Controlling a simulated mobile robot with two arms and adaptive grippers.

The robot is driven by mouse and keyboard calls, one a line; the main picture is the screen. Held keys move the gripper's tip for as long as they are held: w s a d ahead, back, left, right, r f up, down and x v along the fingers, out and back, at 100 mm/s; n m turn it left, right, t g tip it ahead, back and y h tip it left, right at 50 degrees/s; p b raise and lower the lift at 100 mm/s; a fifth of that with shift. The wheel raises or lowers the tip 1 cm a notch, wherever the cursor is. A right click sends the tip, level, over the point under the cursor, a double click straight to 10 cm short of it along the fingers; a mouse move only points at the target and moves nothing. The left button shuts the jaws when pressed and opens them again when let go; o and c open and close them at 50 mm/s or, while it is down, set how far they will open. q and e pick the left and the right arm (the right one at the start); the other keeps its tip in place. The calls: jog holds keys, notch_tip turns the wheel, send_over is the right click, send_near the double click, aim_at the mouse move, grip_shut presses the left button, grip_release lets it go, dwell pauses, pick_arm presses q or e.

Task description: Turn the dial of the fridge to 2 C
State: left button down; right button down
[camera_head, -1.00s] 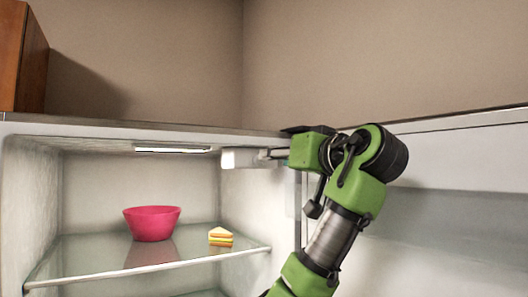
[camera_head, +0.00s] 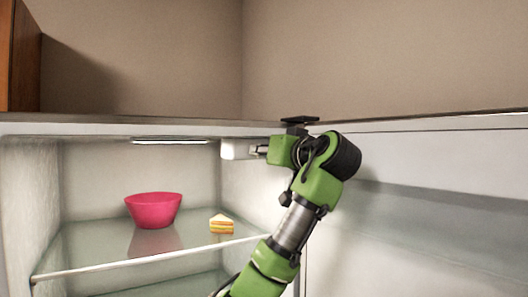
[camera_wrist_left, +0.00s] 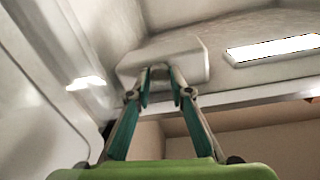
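The fridge (camera_head: 130,127) stands open. A white box-shaped housing (camera_head: 236,149) is fixed under its ceiling at the right, beside the light. In the left wrist view this housing (camera_wrist_left: 185,60) fills the space just beyond my fingertips. My left gripper (camera_head: 260,150) is level with the housing's right end and very close to it. In the wrist view the teal fingers of my left gripper (camera_wrist_left: 161,80) are apart, with a small grey part near the tips. I cannot tell whether they touch it. No dial markings or temperature reading are legible. My right gripper is not in view.
A pink bowl (camera_head: 153,211) and a layered cake or sandwich wedge (camera_head: 221,224) sit on the glass shelf (camera_head: 85,240) below. A lit ceiling light (camera_head: 170,141) is left of the housing. The open fridge door (camera_head: 430,170) is close on the right of my arm.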

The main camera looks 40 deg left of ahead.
pick_arm(q)
jog(key=shift+m, duration=0.4)
jog(key=shift+d+r+m+b, duration=0.1)
jog(key=shift+m+b, duration=0.85)
jog(key=shift+m, duration=2.05)
jog(key=c, duration=1.8)
grip_release()
jog(key=shift+w, duration=0.1)
